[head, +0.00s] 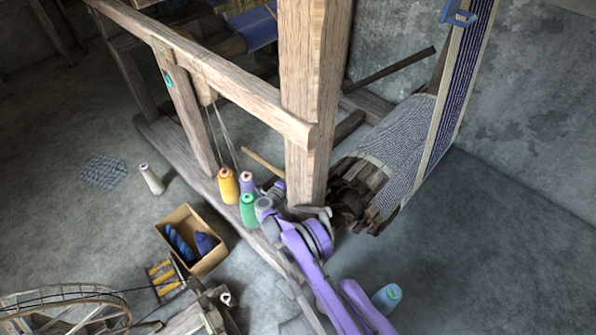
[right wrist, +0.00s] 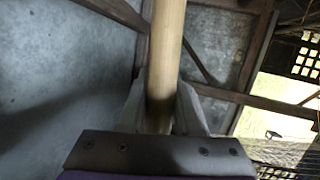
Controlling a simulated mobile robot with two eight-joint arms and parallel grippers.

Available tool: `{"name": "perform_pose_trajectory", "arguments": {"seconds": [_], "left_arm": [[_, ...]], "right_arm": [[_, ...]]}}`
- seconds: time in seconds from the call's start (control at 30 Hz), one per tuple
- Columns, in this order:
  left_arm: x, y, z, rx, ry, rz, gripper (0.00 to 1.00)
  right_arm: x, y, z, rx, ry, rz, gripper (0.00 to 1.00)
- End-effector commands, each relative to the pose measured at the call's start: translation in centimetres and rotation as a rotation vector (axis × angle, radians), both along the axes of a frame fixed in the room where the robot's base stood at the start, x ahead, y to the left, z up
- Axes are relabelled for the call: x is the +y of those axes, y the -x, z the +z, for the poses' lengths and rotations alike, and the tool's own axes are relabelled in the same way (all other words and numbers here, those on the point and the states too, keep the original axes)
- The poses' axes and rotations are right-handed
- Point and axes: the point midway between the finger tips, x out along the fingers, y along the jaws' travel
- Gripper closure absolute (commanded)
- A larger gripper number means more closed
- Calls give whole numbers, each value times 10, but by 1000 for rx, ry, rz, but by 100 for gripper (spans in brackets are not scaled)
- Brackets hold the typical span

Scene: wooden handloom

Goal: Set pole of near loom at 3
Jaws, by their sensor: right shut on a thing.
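The near loom (head: 305,90) is a wooden frame with a thick upright post and a long beam. A pale wooden pole (head: 262,164) shows low beside the post, slanting down toward my right arm in the head view. In the right wrist view, my right gripper (right wrist: 161,112) is shut on the pole (right wrist: 167,50), with one finger on either side. The pole runs away from between the fingers to the top of that picture. The held end is hard to make out in the head view. No number 3 mark is legible. My left gripper is out of view.
Yellow (head: 228,186) and green (head: 248,210) thread cones stand close to my right arm, by the loom's base. An open box (head: 213,262) of blue yarn is on the floor. Striped cloth (head: 395,140) hangs at right. A teal cone (head: 387,297) stands near my arm.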

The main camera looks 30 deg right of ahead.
Motion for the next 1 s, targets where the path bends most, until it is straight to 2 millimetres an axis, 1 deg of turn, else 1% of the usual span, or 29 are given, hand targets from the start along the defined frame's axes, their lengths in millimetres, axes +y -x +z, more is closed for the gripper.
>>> {"name": "perform_pose_trajectory", "arguments": {"seconds": [0.13, 0.43, 0.47, 0.5, 0.6, 0.87, 1.0], "left_arm": [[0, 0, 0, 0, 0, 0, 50], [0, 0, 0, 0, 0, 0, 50], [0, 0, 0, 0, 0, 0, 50], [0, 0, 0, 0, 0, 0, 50], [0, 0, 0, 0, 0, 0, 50], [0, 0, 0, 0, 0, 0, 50], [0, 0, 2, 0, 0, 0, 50]], "right_arm": [[3, 0, -1, 10, 6, -1, 100], [2, 1, -1, 11, 7, -2, 100], [2, 1, -1, 11, 7, -2, 63], [2, 1, -1, 11, 7, -2, 55], [3, 1, -1, 11, 7, -2, 38], [4, 1, -1, 10, 5, -1, 38], [11, 5, 1, 10, 5, 0, 38]]}}
